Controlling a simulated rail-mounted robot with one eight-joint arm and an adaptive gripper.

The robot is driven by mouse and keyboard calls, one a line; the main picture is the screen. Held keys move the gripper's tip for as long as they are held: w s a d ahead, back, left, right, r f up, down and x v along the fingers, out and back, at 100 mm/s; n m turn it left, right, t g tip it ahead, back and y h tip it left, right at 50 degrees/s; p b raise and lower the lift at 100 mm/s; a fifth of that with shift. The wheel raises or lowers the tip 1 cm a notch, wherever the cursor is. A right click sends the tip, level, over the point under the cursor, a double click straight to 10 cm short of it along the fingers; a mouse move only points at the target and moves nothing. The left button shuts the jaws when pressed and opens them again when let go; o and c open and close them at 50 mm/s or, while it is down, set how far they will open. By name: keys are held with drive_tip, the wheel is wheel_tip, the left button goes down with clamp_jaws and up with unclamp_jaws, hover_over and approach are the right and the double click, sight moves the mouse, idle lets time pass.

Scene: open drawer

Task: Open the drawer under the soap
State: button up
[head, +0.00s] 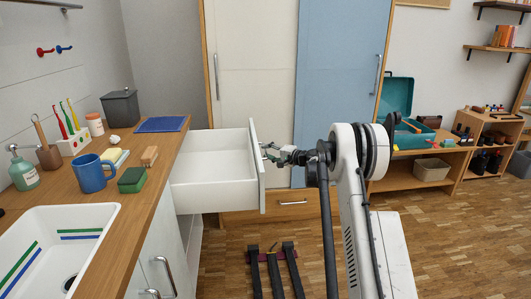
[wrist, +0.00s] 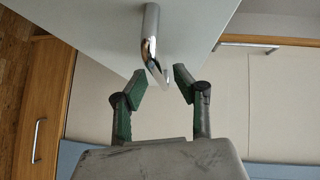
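The white drawer (head: 215,165) stands pulled out from the far end of the wooden counter, and its inside looks empty. Its front panel (head: 257,165) faces right, toward my arm. My gripper (head: 272,152) is at the outer side of this panel. In the wrist view the chrome bar handle (wrist: 152,40) sticks out from the panel, and its near end lies between the fingertips of my gripper (wrist: 161,84). The fingers are apart, with a gap beside the handle. A green pump bottle (head: 24,176), which looks like soap, stands at the counter's left.
A sink (head: 60,245) is at the front left. Tall cabinet doors (head: 255,60) stand behind the drawer. Floor to the right is open.

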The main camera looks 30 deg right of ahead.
drive_tip(key=v, duration=1)
drive_tip(key=shift+s, duration=0.3)
drive_tip(key=shift+d, duration=0.1)
